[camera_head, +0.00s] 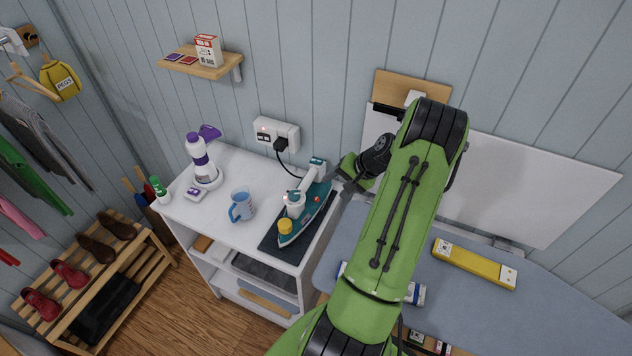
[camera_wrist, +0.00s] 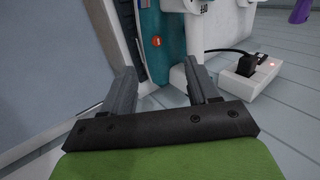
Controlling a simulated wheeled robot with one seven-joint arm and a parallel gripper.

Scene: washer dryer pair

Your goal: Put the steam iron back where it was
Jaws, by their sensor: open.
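The steam iron (camera_head: 307,207), teal and white with a yellow cap, rests on a dark mat (camera_head: 268,242) at the right end of the white cabinet top. Its teal side with an orange button also shows close up in the wrist view (camera_wrist: 152,22). My gripper (camera_head: 339,180) is just right of the iron's rear end. In the wrist view the gripper (camera_wrist: 162,82) has its two fingers apart, with part of the iron beyond and between the fingertips. I cannot tell whether a finger touches it. The jaws hold nothing that I can see.
A wall socket (camera_head: 277,134) with a black plug and cord is behind the iron.

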